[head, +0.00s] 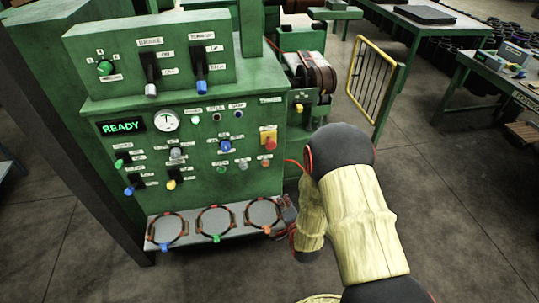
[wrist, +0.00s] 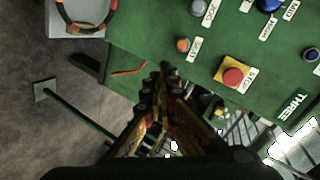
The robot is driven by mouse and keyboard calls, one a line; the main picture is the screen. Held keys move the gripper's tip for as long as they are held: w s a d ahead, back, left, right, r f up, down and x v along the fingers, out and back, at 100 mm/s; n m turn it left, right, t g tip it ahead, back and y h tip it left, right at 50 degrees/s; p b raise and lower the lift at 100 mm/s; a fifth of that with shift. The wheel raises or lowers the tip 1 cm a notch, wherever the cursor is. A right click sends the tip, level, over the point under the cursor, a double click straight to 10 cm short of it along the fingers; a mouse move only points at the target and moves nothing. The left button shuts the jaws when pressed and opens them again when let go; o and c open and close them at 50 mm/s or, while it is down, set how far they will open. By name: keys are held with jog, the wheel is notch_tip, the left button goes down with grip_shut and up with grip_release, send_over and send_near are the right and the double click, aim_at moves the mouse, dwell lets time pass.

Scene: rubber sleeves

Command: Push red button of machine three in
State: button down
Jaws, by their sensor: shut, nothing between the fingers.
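The green machine (head: 230,185) stands at the left of the head view, with a READY display. Its panel carries a THREE label, readable in the wrist view (wrist: 292,106). The red button (head: 270,145) sits on a yellow plate at the panel's right side. In the wrist view the red button (wrist: 233,76) shows on its yellow plate beside a STOP label, seemingly raised from the plate. My gripper (wrist: 160,75) is shut and empty, its fingertips left of the button in that view and apart from it. In the head view my arm largely hides the gripper.
An orange knob (wrist: 183,45) is near the fingertips, and a blue knob (head: 225,146) and others share the panel. A shelf (head: 250,213) with several ring holders juts out below. A yellow barrier (head: 375,85) stands behind.

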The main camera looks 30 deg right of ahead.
aim_at(272, 146)
notch_tip(272, 146, up, 11)
jog(key=w+m+t+h, duration=0.1)
jog(key=w+m+t, duration=0.1)
jog(key=m+t, duration=0.2)
jog(key=shift+w+t, duration=0.25)
jog(key=shift+t, duration=0.05)
jog(key=shift+f, duration=0.1)
jog(key=b+x, duration=0.3)
jog(key=x, duration=0.9)
jog(key=shift+w+d, duration=0.15)
jog(key=shift+w, duration=0.2)
jog(key=shift+w+d, duration=0.15)
jog(key=shift+w, duration=0.5)
